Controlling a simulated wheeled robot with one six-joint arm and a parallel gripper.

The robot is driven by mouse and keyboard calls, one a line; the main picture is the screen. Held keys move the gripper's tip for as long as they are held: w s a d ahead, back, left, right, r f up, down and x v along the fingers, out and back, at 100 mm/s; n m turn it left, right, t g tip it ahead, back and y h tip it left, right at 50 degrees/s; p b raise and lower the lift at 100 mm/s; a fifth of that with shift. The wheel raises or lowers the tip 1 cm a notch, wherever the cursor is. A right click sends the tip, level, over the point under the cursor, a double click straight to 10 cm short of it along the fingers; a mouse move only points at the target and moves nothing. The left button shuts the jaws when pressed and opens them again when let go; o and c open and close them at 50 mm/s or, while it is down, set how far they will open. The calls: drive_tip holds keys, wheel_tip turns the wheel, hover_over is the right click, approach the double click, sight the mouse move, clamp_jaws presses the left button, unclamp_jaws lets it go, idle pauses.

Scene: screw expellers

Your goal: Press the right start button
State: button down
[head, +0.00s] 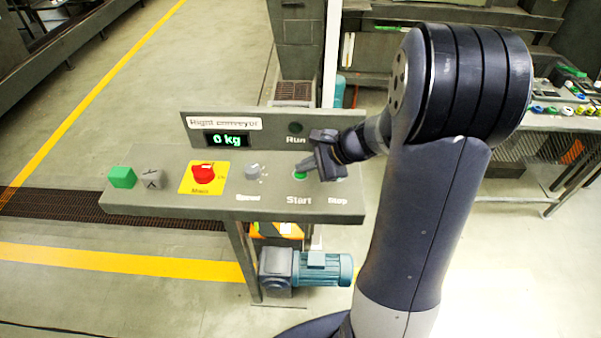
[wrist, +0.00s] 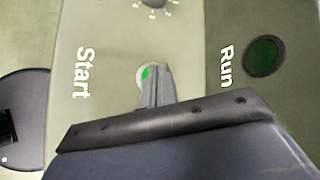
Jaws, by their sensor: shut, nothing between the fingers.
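The green start button (head: 300,175) is on the panel labelled "Right conveyor", above the word "Start". In the wrist view the start button (wrist: 146,76) shows as a green spot in a pale ring, partly covered by my fingertips. My gripper (head: 312,165) is shut and empty, with its fingertips at the button. In the wrist view my gripper (wrist: 158,72) overlaps the button's edge. I cannot tell whether the fingertips touch it. The Run lamp (head: 295,128) is dark green and looks unlit. The display (head: 227,139) reads "0 kg".
A red knob (head: 203,173) on a yellow plate and a grey rotary knob (head: 252,172) sit left of the start button. My arm hides part of the panel's right side near "Stop".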

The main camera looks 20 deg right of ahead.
sight(305, 174)
drive_tip(key=shift+f, duration=0.2)
idle(0.4)
drive_tip(key=shift+r+p, duration=0.5)
drive_tip(key=shift+r, duration=0.35)
drive_tip(key=shift+r+p, duration=1.95)
drive_tip(key=shift+r, duration=0.6)
